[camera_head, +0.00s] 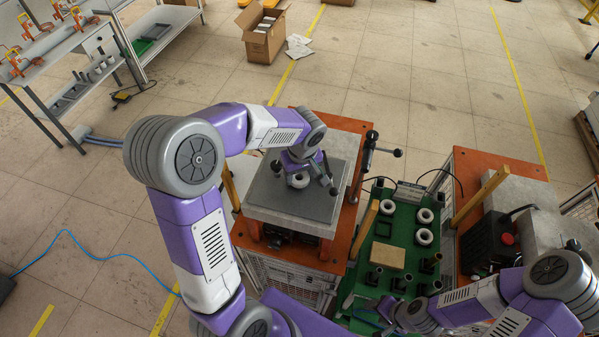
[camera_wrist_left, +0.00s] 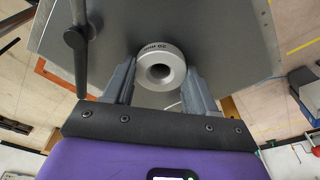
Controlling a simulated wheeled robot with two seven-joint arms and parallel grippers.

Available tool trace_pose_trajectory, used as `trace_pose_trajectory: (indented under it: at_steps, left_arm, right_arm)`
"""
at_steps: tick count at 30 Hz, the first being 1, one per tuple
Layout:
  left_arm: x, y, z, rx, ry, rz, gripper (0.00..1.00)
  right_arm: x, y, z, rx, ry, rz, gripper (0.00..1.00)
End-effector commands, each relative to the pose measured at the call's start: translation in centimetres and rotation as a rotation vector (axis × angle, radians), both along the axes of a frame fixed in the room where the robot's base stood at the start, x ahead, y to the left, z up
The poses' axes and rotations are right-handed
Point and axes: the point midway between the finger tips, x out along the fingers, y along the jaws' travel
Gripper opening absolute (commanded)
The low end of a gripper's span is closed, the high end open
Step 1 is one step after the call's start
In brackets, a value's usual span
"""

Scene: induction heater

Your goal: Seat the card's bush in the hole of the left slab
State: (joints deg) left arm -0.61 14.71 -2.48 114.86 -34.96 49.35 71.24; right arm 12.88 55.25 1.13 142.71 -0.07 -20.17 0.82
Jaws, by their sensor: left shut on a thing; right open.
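My left gripper (camera_head: 300,184) is shut on a pale grey ring-shaped bush (camera_head: 298,180), over the middle of the left slab (camera_head: 268,200). In the left wrist view the bush (camera_wrist_left: 161,68) sits between the two fingers, with dark lettering on its rim and an open bore. The slab (camera_wrist_left: 225,35) fills the background there as a flat grey plate. Its hole is not visible, and I cannot tell how much gap lies under the bush. My right gripper (camera_head: 394,312) is open, low over the front of the green table. A small pale card (camera_head: 410,191) stands at that table's back.
Several other ring bushes (camera_head: 424,237) lie on the green table (camera_head: 399,255), with a tan block (camera_head: 388,255) and dark cups nearby. A clamp with a handle (camera_head: 369,150) stands at the slab's right edge. A second orange-topped station (camera_head: 480,170) is at right.

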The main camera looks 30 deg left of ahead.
Motion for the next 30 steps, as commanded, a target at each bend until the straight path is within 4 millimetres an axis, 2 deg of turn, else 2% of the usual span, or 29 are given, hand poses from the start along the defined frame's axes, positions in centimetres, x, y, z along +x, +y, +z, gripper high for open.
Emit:
trace_pose_trajectory:
  at_steps: [5,11,12,17,26,30]
  left_arm:
    - [0.0,0.0,-0.6,0.000,-0.001,0.000,0.20]
    - [0.0,0.0,-0.5,0.000,-0.001,0.000,0.20]
    - [0.0,0.0,-0.5,0.000,-0.001,0.000,0.60]
    - [0.0,0.0,-0.5,0.000,-0.001,0.000,0.84]
    - [0.0,0.0,-0.4,0.000,0.000,0.000,0.86]
    - [0.0,-0.1,0.9,0.001,-0.005,0.001,0.86]
  right_arm:
    - [0.0,0.0,-0.7,0.000,0.000,0.000,0.56]
    - [0.0,0.0,-0.5,0.000,0.000,0.000,0.56]
    - [0.0,0.0,-0.5,0.000,0.000,0.000,0.56]
    - [0.0,0.0,-0.5,0.000,0.000,0.000,0.56]
    - [0.0,0.0,-0.5,0.000,0.000,0.000,0.56]
    - [0.0,0.0,-0.5,0.000,0.000,0.000,0.56]
